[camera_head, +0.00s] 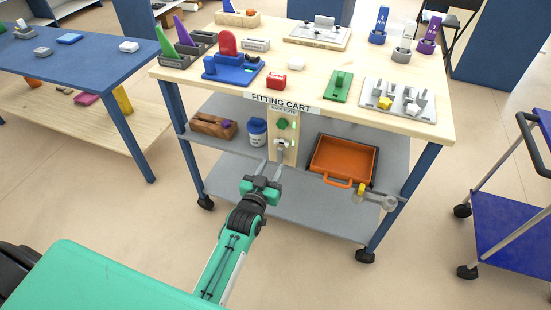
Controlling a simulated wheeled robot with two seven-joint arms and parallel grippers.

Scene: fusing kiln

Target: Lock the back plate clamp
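A white plate (318,33) with small grey fixtures on it lies at the back of the cart top; which part is the clamp is too small to tell. A second light plate (398,98) with grey and yellow fixtures lies at the front right. Below the cart's label, an upright wooden panel (291,151) carries a green knob (282,124) and a small grey metal fitting (282,145). My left gripper (270,163) reaches up just in front of this panel, its fingers apart, close below the fitting. I cannot tell whether they touch it. My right gripper is not in view.
A blue table (75,50) stands left, a blue trolley (510,235) right.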

